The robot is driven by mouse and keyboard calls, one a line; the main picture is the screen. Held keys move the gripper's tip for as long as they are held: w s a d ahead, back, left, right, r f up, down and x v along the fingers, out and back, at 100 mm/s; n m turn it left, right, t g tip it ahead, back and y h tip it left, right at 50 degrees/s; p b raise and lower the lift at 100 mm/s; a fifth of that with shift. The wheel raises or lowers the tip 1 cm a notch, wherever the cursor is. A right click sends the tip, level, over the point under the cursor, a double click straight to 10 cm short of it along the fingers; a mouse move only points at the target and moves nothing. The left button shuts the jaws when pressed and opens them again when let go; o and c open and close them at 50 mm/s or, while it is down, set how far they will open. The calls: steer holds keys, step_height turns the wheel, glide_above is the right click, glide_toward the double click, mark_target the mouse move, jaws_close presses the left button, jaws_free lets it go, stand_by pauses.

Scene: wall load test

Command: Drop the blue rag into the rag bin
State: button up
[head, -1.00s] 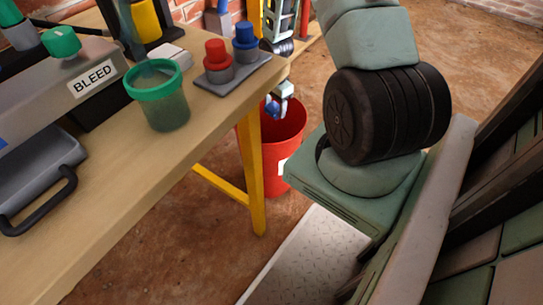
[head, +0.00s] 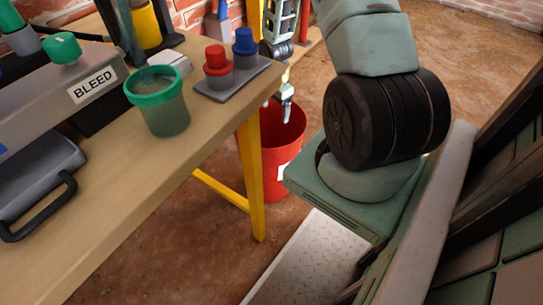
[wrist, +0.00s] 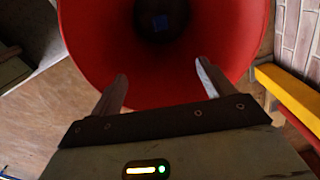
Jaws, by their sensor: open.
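The red rag bin (head: 278,150) stands on the floor past the table's yellow leg. In the wrist view its wide mouth (wrist: 88,30) fills the upper middle. My gripper (head: 287,101) is just above the bin's mouth in the head view. In the wrist view its two fingers (wrist: 162,72) are spread apart with nothing between them. The rag cannot be seen in the head view.
A wooden workbench (head: 130,205) fills the left side. It holds a green-rimmed cup (head: 158,115), a plate with red and blue knobs (head: 240,85) and a BLEED box (head: 95,85). Its yellow leg (head: 250,175) stands close beside the bin.

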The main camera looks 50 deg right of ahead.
step_height(320, 180, up, 16)
steer(key=p, duration=0.4)
steer(key=shift+f, duration=0.2)
steer(key=shift+p, duration=0.35)
